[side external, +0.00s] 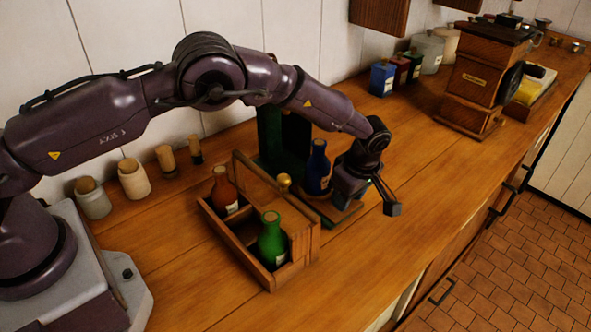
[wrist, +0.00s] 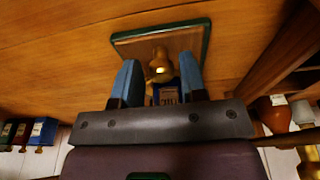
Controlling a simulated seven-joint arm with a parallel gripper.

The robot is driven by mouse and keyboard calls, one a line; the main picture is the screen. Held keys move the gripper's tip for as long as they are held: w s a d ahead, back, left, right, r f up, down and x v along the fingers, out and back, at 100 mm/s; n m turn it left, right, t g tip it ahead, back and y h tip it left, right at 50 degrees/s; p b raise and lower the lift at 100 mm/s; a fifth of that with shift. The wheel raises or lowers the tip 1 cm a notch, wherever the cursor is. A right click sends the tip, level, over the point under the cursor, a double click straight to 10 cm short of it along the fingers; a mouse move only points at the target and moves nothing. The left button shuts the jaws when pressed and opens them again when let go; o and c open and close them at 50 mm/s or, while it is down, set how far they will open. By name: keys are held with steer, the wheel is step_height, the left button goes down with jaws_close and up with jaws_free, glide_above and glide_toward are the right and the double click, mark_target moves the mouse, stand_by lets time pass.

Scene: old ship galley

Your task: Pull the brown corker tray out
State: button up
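The corker (side external: 268,135) is a dark green stand by the wall. Its brown tray (side external: 347,214) lies low in front with a blue bottle (side external: 317,168) close behind my gripper (side external: 372,200). In the wrist view the brown tray (wrist: 185,38) has a dark green rim. A gold knob (wrist: 160,66) shows between the two blue fingers of my gripper (wrist: 160,75). The fingers are apart, with visible gaps on both sides of the knob. Part of the tray is hidden by my gripper in the side view.
A wooden carrier (side external: 263,277) holding a red bottle (side external: 224,192) and a green bottle (side external: 271,240) stands left of the tray. Corked jars (side external: 133,179) line the wall. A wooden grinder (side external: 475,85) stands farther right. The counter between the tray and grinder is clear.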

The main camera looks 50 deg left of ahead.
steer(key=shift+o, duration=1.1)
steer(key=shift+a, duration=0.1)
steer(key=shift+r, duration=3.5)
